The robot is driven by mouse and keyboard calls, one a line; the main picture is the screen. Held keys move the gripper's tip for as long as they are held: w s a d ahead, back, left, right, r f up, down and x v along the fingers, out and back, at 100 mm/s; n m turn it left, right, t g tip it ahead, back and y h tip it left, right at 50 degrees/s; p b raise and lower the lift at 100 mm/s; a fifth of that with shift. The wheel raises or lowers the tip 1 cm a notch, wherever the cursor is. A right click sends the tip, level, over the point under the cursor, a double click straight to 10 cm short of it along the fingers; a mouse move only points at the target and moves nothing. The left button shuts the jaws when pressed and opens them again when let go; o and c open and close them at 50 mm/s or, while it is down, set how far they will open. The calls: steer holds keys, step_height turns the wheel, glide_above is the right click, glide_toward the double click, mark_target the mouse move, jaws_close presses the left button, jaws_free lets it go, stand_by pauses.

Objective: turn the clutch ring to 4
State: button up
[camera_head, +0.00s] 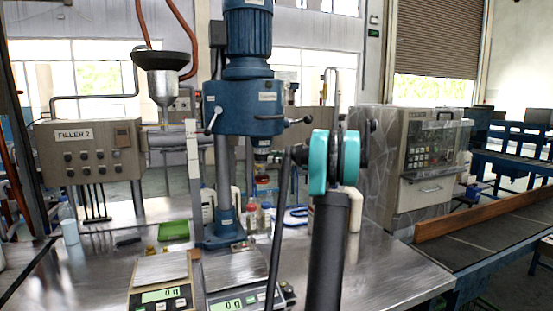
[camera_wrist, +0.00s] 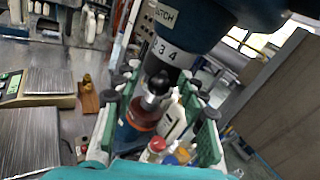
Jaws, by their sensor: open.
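The capping head is a blue machine (camera_head: 252,112) on a column, with a motor on top. In the wrist view its clutch ring (camera_wrist: 166,53) is a pale band with 2, 3 and 4 showing, under a partly cut-off clutch label. A dark chuck (camera_wrist: 157,82) hangs below the ring. My gripper (camera_wrist: 160,80) is open, with its green-lined fingers on either side of the chuck area and the tips a little below the ring. I cannot tell whether they touch anything. In the head view my own arm hides most of the gripper.
Below the chuck is a reddish-brown round part (camera_wrist: 143,114). Bottles (camera_wrist: 152,150) stand close beneath the fingers. Two scales (camera_head: 160,296) and a green pad (camera_head: 174,231) lie on the steel table (camera_head: 385,272). A grey cabinet machine (camera_head: 425,165) stands at right.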

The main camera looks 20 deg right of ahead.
steer(key=v, duration=1.2)
